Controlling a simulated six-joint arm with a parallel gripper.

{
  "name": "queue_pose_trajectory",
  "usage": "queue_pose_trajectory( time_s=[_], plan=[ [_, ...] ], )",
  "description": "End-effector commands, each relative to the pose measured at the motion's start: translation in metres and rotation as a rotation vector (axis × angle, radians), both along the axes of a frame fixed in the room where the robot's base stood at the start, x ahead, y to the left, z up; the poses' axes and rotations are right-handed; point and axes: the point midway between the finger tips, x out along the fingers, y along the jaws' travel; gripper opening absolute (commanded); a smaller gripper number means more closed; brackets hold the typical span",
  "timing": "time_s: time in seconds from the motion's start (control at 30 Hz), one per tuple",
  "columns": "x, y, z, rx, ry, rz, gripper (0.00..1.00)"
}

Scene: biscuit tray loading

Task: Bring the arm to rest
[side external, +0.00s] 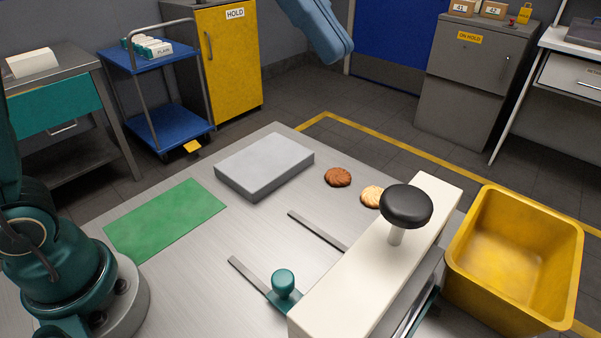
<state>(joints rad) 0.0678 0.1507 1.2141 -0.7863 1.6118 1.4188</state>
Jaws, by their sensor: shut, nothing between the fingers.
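My gripper does not show in the side external view. Only the teal base of my arm stands at the lower left, and its upper links run out of the picture. A flat grey slab-like block (265,160) lies on the metal table (195,265). A brown biscuit (338,177) lies to the right of the block. A pale biscuit (371,196) lies beside it, partly hidden by a black knob (406,206). A green mat (165,220) lies flat and bare at the left of the table.
A cream-topped device (345,285) with the black knob, a teal handle (283,284) and metal rails stands at the front right. A yellow bin (516,262) is beyond it. A blue trolley (170,128) and cabinets stand behind. A blue rounded shape (322,32) hangs at the top, unidentified.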

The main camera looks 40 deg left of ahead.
Motion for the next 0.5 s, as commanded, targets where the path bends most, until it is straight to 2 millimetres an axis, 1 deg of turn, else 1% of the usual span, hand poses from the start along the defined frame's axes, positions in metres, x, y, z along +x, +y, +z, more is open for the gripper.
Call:
queue_pose_trajectory(
  time_s=[0.03, 0.07, 0.17, 0.27, 0.37, 0.47, 0.5],
  plan=[
    [-0.010, 0.005, 0.002, 0.016, -0.016, 0.016, 0.00],
    [-0.015, 0.008, 0.001, 0.031, -0.019, 0.038, 0.00],
    [-0.031, 0.023, -0.010, 0.091, 0.009, 0.173, 0.00],
    [-0.044, 0.042, -0.032, 0.154, 0.061, 0.361, 0.00],
    [-0.056, 0.063, -0.058, 0.206, 0.112, 0.567, 0.00],
    [-0.067, 0.086, -0.087, 0.245, 0.157, 0.781, 0.00],
    [-0.072, 0.095, -0.099, 0.257, 0.173, 0.868, 0.00]
  ],
)
